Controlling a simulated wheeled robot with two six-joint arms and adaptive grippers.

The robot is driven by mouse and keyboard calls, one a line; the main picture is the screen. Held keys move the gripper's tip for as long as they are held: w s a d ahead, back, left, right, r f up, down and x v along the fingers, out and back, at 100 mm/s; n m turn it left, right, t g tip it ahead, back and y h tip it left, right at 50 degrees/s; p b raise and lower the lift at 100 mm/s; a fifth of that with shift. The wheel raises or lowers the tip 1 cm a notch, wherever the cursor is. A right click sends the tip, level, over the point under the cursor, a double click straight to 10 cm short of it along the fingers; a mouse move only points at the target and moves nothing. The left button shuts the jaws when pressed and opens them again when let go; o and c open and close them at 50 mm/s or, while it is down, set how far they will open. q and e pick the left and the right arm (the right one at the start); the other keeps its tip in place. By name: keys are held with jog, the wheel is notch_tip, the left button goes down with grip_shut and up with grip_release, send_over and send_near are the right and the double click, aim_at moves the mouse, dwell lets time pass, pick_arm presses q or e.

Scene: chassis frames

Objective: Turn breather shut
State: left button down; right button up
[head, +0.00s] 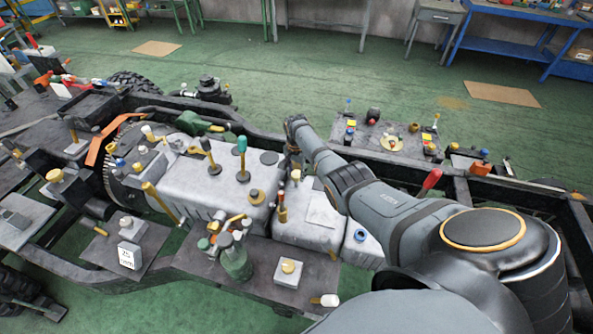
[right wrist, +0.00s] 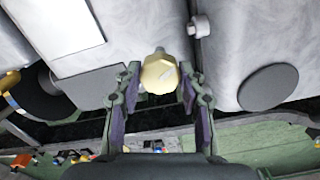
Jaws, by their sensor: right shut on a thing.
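The breather appears to be the pale yellow faceted knob (right wrist: 160,72) in the right wrist view, beside the seam between two grey housings. The knob probably also shows in the head view as a small pale cap (head: 295,175) on the gearbox top. My right gripper (right wrist: 160,82) has its fingers on both sides of the knob and is shut on it. In the head view my right arm reaches in from the lower right, and the right gripper (head: 293,152) is small and partly hidden by its angle. My left gripper is not in view.
Several levers, caps and knobs stand on the grey housing (head: 225,190) left of my right gripper. A dark flat disc (right wrist: 268,87) lies beside the knob. A green bottle (head: 235,262) stands on the near plate. A small parts tray (head: 385,148) lies beyond my arm.

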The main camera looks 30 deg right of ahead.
aim_at(296, 173)
jog(key=m+p, duration=0.1)
jog(key=m, duration=0.4)
jog(key=shift+w+r+m, duration=0.1)
jog(key=shift+w+m, duration=0.05)
jog(key=shift+m, duration=0.15)
dwell(0.5)
jog(key=o, duration=1.2)
notch_tip(296, 173, up, 12)
jog(key=shift+f, duration=0.1)
